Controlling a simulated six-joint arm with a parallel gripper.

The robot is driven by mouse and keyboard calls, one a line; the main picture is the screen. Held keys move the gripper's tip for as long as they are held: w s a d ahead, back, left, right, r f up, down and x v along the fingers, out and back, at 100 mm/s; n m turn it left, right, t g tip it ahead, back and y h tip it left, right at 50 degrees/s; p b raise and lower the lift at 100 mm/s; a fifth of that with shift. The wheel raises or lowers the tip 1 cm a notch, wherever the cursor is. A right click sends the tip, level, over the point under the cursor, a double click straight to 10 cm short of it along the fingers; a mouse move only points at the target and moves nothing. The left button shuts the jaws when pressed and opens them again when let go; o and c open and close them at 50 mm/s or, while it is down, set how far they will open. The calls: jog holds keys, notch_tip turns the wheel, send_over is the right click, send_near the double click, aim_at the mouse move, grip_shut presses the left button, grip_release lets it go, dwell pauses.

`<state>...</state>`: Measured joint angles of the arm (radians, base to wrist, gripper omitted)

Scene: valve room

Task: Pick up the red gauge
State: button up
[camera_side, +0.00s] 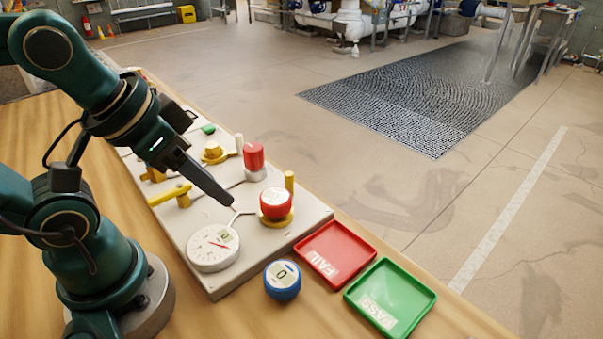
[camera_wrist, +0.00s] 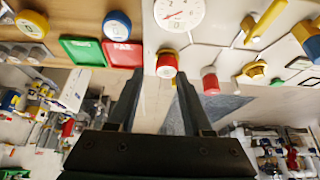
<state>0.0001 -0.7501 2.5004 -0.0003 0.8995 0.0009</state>
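The red gauge (camera_side: 275,203) is a short red cylinder with a white display face, seated on a yellow mount near the right end of the pale panel (camera_side: 225,278). It also shows at the top middle of the wrist view (camera_wrist: 167,65), beyond the fingertips. My gripper (camera_side: 227,200) appears just left of the red gauge in the side view, above the panel. In the wrist view my gripper (camera_wrist: 158,78) has its two fingers spread apart with nothing between them. The fingers appear apart from the gauge; the exact gap is unclear.
A white dial gauge (camera_side: 213,247) sits at the panel's near corner. A blue gauge (camera_side: 283,280) stands on the wooden table beside a red FAIL tray (camera_side: 335,253) and a green PASS tray (camera_side: 391,298). A red knob (camera_side: 253,156) and a yellow handle (camera_side: 169,195) stand on the panel.

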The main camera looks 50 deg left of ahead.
jog(key=o, duration=0.6)
jog(key=n+g, duration=0.4)
jog(key=n, duration=0.3)
send_over(275, 196)
jog(key=shift+y, duration=0.4)
notch_tip(275, 196, down, 5)
jog(key=shift+s+d, duration=0.1)
jog(key=shift+d, duration=0.05)
jog(key=shift+s+f, duration=0.1)
jog(key=shift+f, duration=0.65)
jog(key=shift+w+f, duration=0.15)
jog(key=shift+f, duration=1.05)
jog(key=shift+w+f, duration=0.1)
jog(key=shift+f, duration=1.1)
